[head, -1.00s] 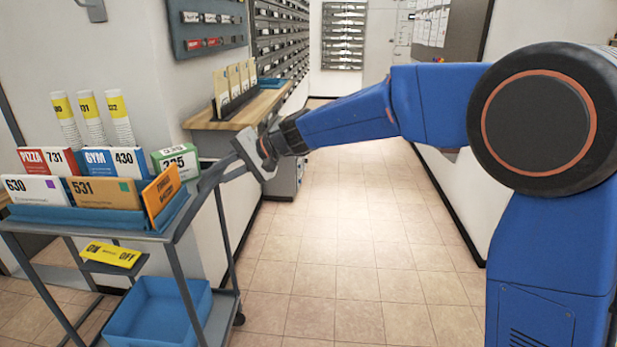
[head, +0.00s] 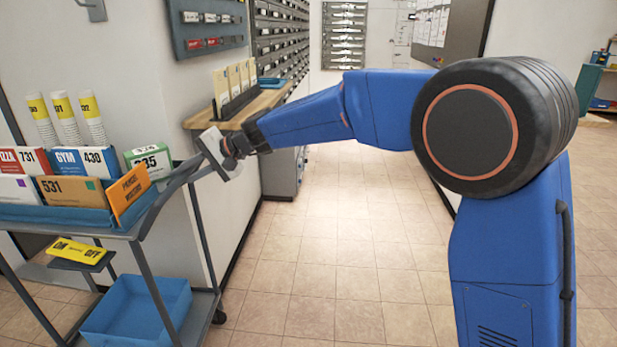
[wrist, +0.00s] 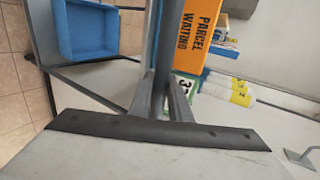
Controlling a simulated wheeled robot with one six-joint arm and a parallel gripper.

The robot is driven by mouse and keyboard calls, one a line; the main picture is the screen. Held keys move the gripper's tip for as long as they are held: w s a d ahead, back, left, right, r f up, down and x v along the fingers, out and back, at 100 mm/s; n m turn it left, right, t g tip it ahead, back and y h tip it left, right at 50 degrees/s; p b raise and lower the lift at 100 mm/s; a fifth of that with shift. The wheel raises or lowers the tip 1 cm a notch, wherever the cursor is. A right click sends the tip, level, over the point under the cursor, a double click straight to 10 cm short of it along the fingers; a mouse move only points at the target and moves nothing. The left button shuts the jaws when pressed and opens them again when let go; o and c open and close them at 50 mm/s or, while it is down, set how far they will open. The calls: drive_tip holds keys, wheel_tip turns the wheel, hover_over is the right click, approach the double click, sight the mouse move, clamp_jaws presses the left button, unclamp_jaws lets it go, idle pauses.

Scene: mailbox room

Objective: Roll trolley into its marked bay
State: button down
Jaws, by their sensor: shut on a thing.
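The trolley (head: 139,231) is a grey-framed cart at the left of the head view, cut off by the picture edge. Its top tray carries mail boxes and rolled papers, and a blue bin (head: 135,308) sits on its lower shelf. My gripper (head: 205,160) is shut on the trolley's handle bar at its right end. In the wrist view the fingers (wrist: 163,103) close around the grey bar, with the orange parcel card (wrist: 202,32) and the blue bin (wrist: 83,33) beyond. No marked bay shows in these views.
A wooden-topped counter (head: 262,104) with a card rack stands against the wall just beyond the trolley. The tiled aisle (head: 340,235) ahead is clear. Mail slots (head: 281,45) line the left wall, and a green shelf (head: 590,88) stands at the far right.

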drive_tip(key=shift+a, duration=0.1)
drive_tip(key=shift+s+a, duration=0.15)
drive_tip(key=shift+a, duration=7.75)
drive_tip(key=shift+a, duration=1.45)
drive_tip(key=c, duration=1.4)
unclamp_jaws()
drive_tip(key=shift+c, duration=0.2)
drive_tip(key=shift+d+r, duration=0.1)
drive_tip(key=shift+d, duration=0.05)
drive_tip(key=shift+v, duration=4.35)
